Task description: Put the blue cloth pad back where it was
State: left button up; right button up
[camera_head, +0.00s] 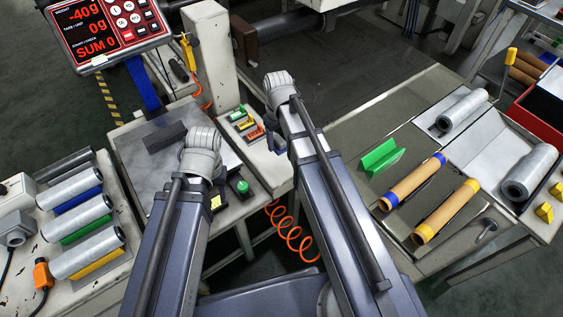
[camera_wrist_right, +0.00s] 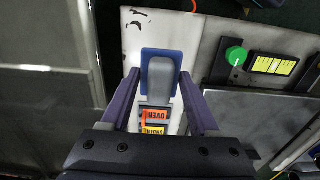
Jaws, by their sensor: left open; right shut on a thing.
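The blue pad (camera_wrist_right: 147,68) is between the fingertips of my right gripper (camera_wrist_right: 160,85) in the right wrist view. A rounded grey piece lies along its middle. The gripper is shut on it, one finger at each side. Just below the pad are the orange OVER and yellow UNDER labels. In the head view my right gripper (camera_head: 272,138) is beside the green, yellow and orange pieces, with the pad mostly hidden. My left gripper (camera_head: 200,165) is over the grey metal plate, open, its fingertips hidden by the wrist.
A green button (camera_head: 242,187) is at the bench front. Film rolls (camera_head: 88,252) lie at left. A green V-shaped piece (camera_head: 381,157) and cardboard tubes (camera_head: 412,181) lie on the right bench. A scale display (camera_head: 103,28) stands at back left.

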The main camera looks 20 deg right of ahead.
aim_at(279, 164)
pick_arm(q)
jog(key=shift+f+b, duration=4.3)
jog(key=shift+f, duration=0.4)
pick_arm(e)
jog(key=shift+f, duration=4.65)
pick_arm(q)
jog(key=shift+f, duration=0.15)
pick_arm(e)
jog(key=shift+f, duration=0.2)
jog(key=o, duration=1.2)
jog(key=shift+r, duration=0.15)
notch_tip(279, 164, up, 12)
jog(key=p, duration=1.2)
jog(key=shift+r, duration=0.1)
pick_arm(q)
notch_tip(279, 164, up, 12)
pick_arm(e)
jog(key=shift+h, duration=0.6)
jog(key=s+a, duration=0.3)
jog(key=s, duration=0.1)
jog(key=s+a, duration=0.4)
jog(key=s, duration=0.1)
jog(key=s+a, duration=0.3)
jog(key=s, duration=0.2)
jog(key=shift+s+a, duration=0.15)
jog(key=shift+a, duration=0.15)
